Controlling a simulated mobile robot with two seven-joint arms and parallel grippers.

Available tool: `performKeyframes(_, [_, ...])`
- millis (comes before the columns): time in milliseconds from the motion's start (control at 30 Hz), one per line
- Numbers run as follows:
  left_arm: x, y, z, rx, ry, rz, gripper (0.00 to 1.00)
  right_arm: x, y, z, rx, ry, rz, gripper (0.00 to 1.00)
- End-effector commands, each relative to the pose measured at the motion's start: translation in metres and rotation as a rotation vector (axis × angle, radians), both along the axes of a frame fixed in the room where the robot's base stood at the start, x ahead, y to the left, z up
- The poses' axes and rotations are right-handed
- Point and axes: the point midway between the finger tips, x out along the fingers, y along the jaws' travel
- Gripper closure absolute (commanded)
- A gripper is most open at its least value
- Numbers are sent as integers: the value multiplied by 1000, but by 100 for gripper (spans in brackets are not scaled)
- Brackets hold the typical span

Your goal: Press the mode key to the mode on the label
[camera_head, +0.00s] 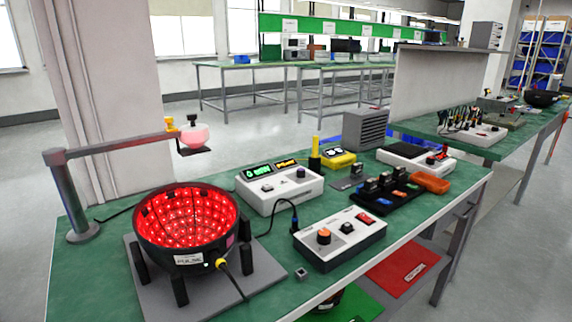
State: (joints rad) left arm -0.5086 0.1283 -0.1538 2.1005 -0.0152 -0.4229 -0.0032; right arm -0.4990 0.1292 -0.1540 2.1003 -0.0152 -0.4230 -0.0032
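A black bowl-shaped lamp (141,243) on legs glows red inside. A white label (188,260) on its front reads what looks like "PULSE". A white box (280,199) behind it has a green lit display (258,172), a yellow lit display (286,163) and a dark knob (300,173). The display text is too small to read surely. A white and dark control box (345,255) in front has an orange knob (323,236), a black knob and a red switch (365,218). A small grey block (301,273) sits by the table edge. I cannot tell which is the mode key. Neither gripper is in view.
The green table (100,287) also carries a grey post with an arm (115,146) reaching over the lamp, a black tray (384,211) of parts, an orange bin (430,182) and a grey vented box (365,130). A cable runs between the boxes. Red and green mats lie below the front edge.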

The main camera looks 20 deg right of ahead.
Motion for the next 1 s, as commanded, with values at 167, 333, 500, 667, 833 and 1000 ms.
performKeyframes(167, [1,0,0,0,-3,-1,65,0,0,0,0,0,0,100])
performKeyframes(333, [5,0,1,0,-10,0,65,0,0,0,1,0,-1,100])
performKeyframes(500, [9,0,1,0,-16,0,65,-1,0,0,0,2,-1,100])
performKeyframes(667, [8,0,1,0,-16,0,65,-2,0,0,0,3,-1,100])
performKeyframes(833, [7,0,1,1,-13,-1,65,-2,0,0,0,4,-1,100])
performKeyframes(1000, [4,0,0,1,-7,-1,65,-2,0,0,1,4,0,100])
